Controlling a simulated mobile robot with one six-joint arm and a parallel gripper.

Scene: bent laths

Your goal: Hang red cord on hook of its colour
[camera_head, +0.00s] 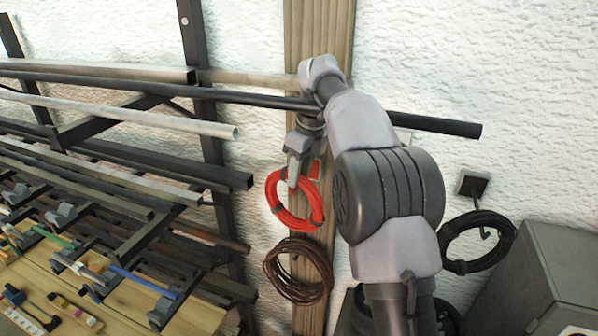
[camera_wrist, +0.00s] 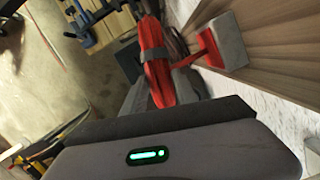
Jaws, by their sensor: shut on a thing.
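The red cord (camera_head: 307,221) is a coil with dark ties, hanging in front of the wooden post. My gripper (camera_head: 293,178) is shut on its upper part. In the wrist view the cord (camera_wrist: 158,72) shows nearly edge-on, between the fingers of my gripper (camera_wrist: 160,88). The red hook (camera_head: 315,170) is mostly hidden behind my gripper in the head view. In the wrist view the red hook (camera_wrist: 206,48) sticks out from a pale plate on the post, just right of the cord. The cord looks beside the hook, not around it.
A brown coil (camera_head: 270,268) hangs on the post just below the red cord. A black coil (camera_head: 449,238) hangs at the right under a black plate (camera_head: 473,184), near a grey cabinet (camera_head: 545,270). A rack with long bars (camera_head: 120,109) fills the left; a dark bar passes behind my arm.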

